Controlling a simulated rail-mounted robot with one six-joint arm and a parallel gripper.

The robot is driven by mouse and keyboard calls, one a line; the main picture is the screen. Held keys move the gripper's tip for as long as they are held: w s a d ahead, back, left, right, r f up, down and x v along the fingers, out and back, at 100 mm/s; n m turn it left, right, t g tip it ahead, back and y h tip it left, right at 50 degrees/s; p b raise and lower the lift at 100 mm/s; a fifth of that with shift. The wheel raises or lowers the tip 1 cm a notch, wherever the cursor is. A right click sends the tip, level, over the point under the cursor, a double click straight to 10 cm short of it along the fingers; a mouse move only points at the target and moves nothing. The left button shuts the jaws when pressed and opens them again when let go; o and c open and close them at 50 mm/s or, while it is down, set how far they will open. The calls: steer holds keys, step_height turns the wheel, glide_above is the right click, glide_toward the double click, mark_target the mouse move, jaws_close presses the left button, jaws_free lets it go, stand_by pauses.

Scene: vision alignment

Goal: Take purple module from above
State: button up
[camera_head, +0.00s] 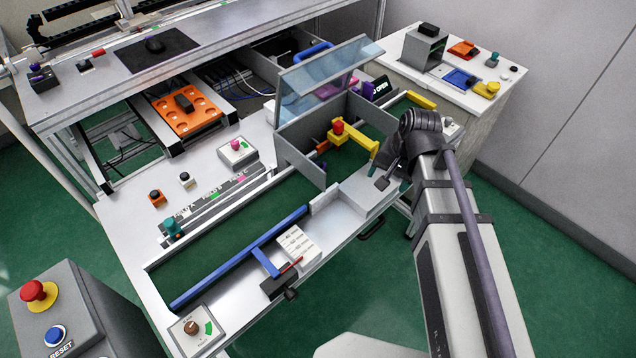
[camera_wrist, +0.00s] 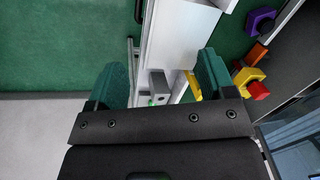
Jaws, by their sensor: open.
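A dark purple module (camera_wrist: 261,20) shows at the upper right of the wrist view, beside an orange piece (camera_wrist: 256,55). In the head view my gripper (camera_head: 391,184) hangs over the right part of the bench, near the enclosure.
A yellow bracket with a red knob (camera_head: 337,127) stands inside the enclosure, whose clear lid (camera_head: 325,75) is tilted up. Its grey walls (camera_head: 298,157) stand close to my gripper. A blue bar (camera_head: 240,258) lies along the front bench. A side table (camera_head: 460,60) stands at the right.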

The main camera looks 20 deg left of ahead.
steer(key=w+a+f+m+y+b, duration=0.2)
steer(key=w+a+f+m, duration=0.15)
steer(key=a+m, duration=0.45)
steer(key=m+y, duration=0.2)
steer(key=m, duration=0.8)
glide_toward(319, 163)
steer(key=shift+t, duration=0.4)
steer(key=b+x, duration=0.4)
steer(key=x, duration=0.1)
steer(key=shift+s+d+f+b, duration=0.15)
steer(key=shift+s+b, duration=0.1)
steer(key=shift+b, duration=0.1)
steer(key=shift+a+f, duration=0.2)
steer(key=shift+a, duration=0.05)
steer(key=shift+r, duration=0.1)
steer(key=b+x, duration=0.4)
steer(key=x, duration=0.1)
steer(key=shift+s+f+b, duration=0.1)
steer(key=shift+f+b, duration=0.1)
steer(key=shift+b, duration=0.2)
steer(key=shift+r, duration=0.25)
steer(key=c, duration=1.1)
